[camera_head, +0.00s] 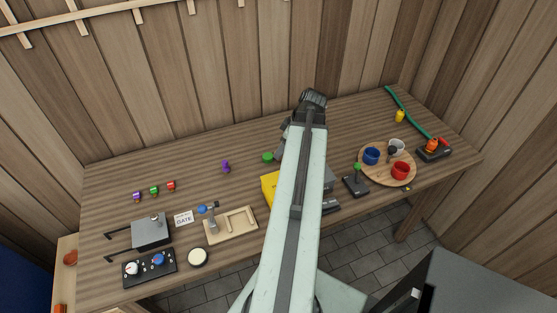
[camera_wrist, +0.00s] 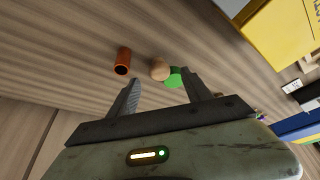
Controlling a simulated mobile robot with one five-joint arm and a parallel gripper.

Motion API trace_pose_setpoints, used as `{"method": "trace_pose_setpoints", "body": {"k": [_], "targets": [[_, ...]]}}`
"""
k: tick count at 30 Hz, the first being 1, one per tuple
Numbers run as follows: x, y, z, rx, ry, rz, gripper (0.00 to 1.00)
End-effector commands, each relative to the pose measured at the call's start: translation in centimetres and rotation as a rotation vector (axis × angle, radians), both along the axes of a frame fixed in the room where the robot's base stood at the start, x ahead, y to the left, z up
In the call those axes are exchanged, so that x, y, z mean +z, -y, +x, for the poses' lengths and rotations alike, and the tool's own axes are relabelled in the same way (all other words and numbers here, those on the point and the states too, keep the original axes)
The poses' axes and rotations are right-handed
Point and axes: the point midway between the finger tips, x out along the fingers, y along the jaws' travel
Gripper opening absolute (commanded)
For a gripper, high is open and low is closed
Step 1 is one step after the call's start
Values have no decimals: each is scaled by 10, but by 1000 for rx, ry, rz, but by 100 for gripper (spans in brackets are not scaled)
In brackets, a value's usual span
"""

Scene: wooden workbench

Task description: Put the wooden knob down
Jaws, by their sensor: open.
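The wooden knob (camera_wrist: 159,69) is a small round tan ball. In the wrist view it shows just past the fingertips of my gripper (camera_wrist: 162,79), in line with the gap between them. The jaws are open and apart, and neither finger visibly touches the knob. A green round piece (camera_wrist: 175,78) is right beside the knob and partly behind my right-hand finger. In the head view my arm hides the knob and most of my gripper; a green piece (camera_head: 267,157) shows left of the arm.
An orange-brown hollow cylinder (camera_wrist: 123,60) stands left of the knob. A yellow box (camera_wrist: 284,30) is at upper right, and shows beside my arm (camera_head: 269,186). A round wooden tray (camera_head: 372,178) with cups and a joystick box (camera_head: 355,186) stand to the right. The back of the bench (camera_head: 350,128) is fairly clear.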

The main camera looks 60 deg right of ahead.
Motion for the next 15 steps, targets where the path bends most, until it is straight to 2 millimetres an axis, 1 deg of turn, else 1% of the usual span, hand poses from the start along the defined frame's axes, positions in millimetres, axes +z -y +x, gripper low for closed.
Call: {"method": "trace_pose_setpoints", "body": {"k": [1,3,5,11,14,15], "targets": [[-18,0,4,2,0,-1,58],[-27,-1,8,2,0,0,58],[-29,-1,10,1,0,0,58],[-25,-1,10,-1,0,0,58],[-25,-1,10,-1,0,0,33],[-25,-1,10,-1,0,0,21]]}}
